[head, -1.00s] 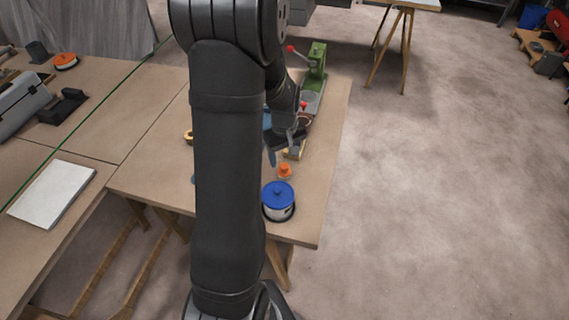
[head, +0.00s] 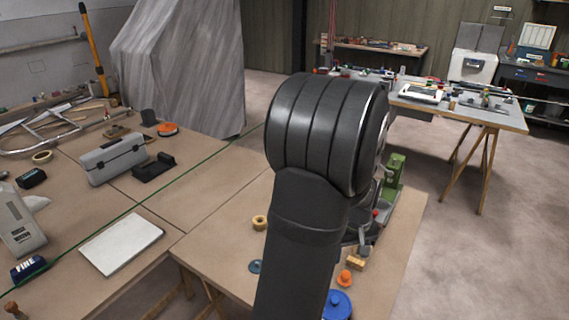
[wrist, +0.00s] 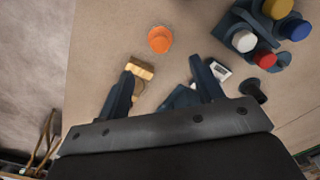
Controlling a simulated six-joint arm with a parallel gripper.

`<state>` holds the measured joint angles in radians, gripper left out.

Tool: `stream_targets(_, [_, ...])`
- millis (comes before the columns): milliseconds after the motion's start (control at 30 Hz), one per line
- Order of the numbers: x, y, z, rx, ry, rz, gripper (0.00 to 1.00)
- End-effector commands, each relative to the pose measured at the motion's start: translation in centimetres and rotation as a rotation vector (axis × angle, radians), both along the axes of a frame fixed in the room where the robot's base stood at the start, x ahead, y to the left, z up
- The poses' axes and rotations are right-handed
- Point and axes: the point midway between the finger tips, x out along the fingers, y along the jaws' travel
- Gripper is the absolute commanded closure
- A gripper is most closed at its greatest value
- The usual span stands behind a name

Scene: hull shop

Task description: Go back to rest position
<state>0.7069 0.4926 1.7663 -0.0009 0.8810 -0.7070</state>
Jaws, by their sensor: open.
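My gripper (wrist: 163,80) is open, its two dark fingers apart above the tan table (head: 222,215). Nothing shows held between the fingers. A small wooden block or brush (wrist: 141,70) lies on the table by the left finger in the wrist view. An orange knobbed piece (wrist: 160,39) stands beyond the fingertips. A dark blue rack with coloured caps (wrist: 240,42) is at the upper right of the wrist view. In the head view my arm hides most of the gripper, and the orange piece (head: 345,278) shows to its right.
A green machine (head: 393,175) stands behind my gripper and a blue-lidded pot (head: 338,303) in front. A grey toolbox (head: 112,158) and white board (head: 121,243) are on the left tables.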

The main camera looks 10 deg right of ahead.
Motion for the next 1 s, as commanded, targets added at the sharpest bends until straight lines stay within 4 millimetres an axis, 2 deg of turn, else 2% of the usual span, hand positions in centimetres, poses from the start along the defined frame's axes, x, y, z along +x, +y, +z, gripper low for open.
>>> stream_targets(300, [-0.1, 0.1, -5.8, 0.003, 0.004, 0.0, 0.39])
stream_targets(633, [-0.1, 0.1, -11.0, 0.003, 0.003, 0.0, 0.39])
stream_targets(667, [-0.1, 0.0, -11.2, 0.001, 0.002, 0.0, 0.39])
stream_targets(700, [0.0, 0.0, -10.3, -0.002, -0.002, 0.0, 0.39])
stream_targets(800, [0.0, 0.0, -9.3, -0.002, -0.002, 0.0, 0.39])
stream_targets(1000, [0.0, 0.0, -8.6, 0.0, 0.0, 0.0, 0.39])
